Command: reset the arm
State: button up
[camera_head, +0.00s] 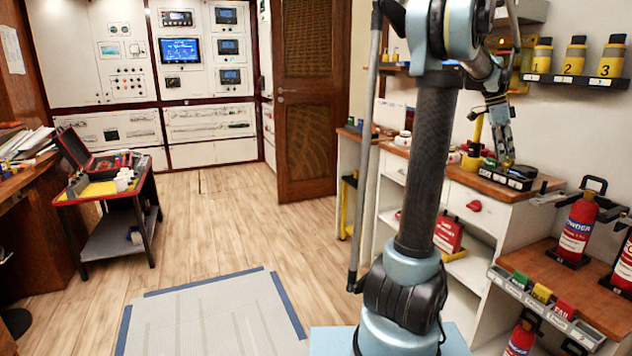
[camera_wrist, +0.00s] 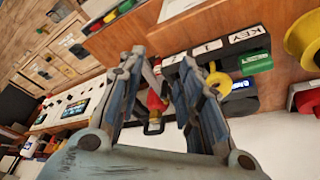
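My gripper (camera_head: 502,160) hangs at the end of my arm, fingers downward, over the right-hand counter, near a dark labelled rack (camera_head: 508,180). Beyond the gap is a red item (camera_wrist: 155,103), apparently behind the fingers. The rack with a label strip reading "1", "2" and "KEY" (camera_wrist: 215,47) lies just past the fingertips. A yellow round piece (camera_wrist: 218,80) sits right of the right finger. Whether the fingers touch anything is unclear.
Yellow bottles (camera_head: 574,55) stand on a wall shelf at right. Red extinguishers (camera_head: 578,225) stand on the lower bench. A tool cart (camera_head: 105,190) is at left, an instrument wall (camera_head: 175,70) and wooden door (camera_head: 307,95) behind. The floor mat (camera_head: 210,315) is clear.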

jog(key=s+a+f+n+t, duration=0.1)
jog(key=s+a+f+n, duration=0.2)
jog(key=a, duration=0.6)
jog(key=s+a+f+n+t+y, duration=0.1)
jog(key=s+a+f+n, duration=0.2)
jog(key=a, duration=0.7)
jog(key=s+a+f+n+t, duration=0.1)
jog(key=s+a+n, duration=0.1)
jog(key=a+n, duration=0.5)
jog(key=s+a+f+n+t+y, duration=0.1)
jog(key=s+a+f+n+y, duration=0.1)
jog(key=s+a+f+n, duration=0.7)
jog(key=s+a+f, duration=0.6)
jog(key=a+f, duration=0.2)
jog(key=shift+s+a, duration=0.25)
jog(key=shift+a, duration=0.1)
jog(key=shift+f, duration=0.1)
